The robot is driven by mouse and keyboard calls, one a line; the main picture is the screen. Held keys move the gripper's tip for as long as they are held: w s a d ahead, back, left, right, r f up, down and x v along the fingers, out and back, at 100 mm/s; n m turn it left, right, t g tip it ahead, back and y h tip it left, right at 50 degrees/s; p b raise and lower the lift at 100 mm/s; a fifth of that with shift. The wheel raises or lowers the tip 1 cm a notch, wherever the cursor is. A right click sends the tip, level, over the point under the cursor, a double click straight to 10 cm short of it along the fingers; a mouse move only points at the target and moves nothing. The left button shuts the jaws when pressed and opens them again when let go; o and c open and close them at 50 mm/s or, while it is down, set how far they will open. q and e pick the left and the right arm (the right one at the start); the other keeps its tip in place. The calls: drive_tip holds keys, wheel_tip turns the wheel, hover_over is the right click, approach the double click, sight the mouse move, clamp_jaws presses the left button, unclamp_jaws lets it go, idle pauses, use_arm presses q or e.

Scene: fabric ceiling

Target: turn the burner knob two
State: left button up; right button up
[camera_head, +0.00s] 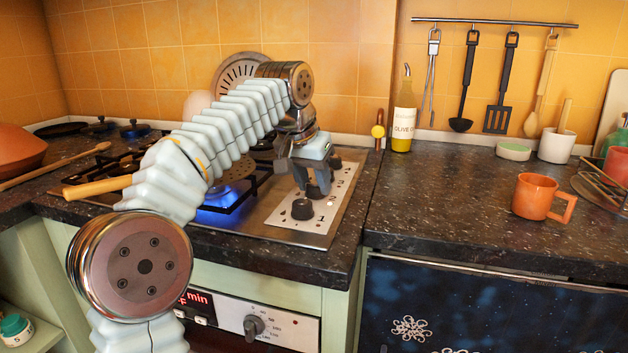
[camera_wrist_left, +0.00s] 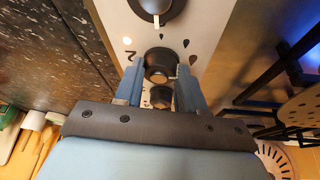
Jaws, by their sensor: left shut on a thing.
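The knob panel (camera_head: 284,214) is a pale strip on the right side of the hob, with dark round knobs and printed numbers. Burner knob two (camera_wrist_left: 160,65) is dark and stands beside the printed 2 in the left wrist view. My left gripper (camera_head: 309,181) reaches down over the panel, and its blue fingers (camera_wrist_left: 160,79) sit on either side of knob two, shut on it. Knob one (camera_head: 302,209) stands free nearer the front; it also shows at the top of the left wrist view (camera_wrist_left: 157,10). Another knob (camera_wrist_left: 161,96) shows between the fingers, partly hidden. My right gripper is not in view.
An olive oil bottle (camera_head: 403,118) stands behind. An orange mug (camera_head: 537,196) stands on the right counter, with clear room left of it.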

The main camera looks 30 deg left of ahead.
use_arm(q)
drive_tip(key=m+h, duration=0.1)
drive_tip(key=m, duration=0.2)
drive_tip(key=m+h, duration=0.1)
drive_tip(key=m, duration=0.2)
drive_tip(key=shift+a+g, duration=0.15)
drive_tip(key=shift+g, duration=0.25)
idle(0.3)
drive_tip(key=o, duration=1)
drive_tip(key=shift+o, duration=0.2)
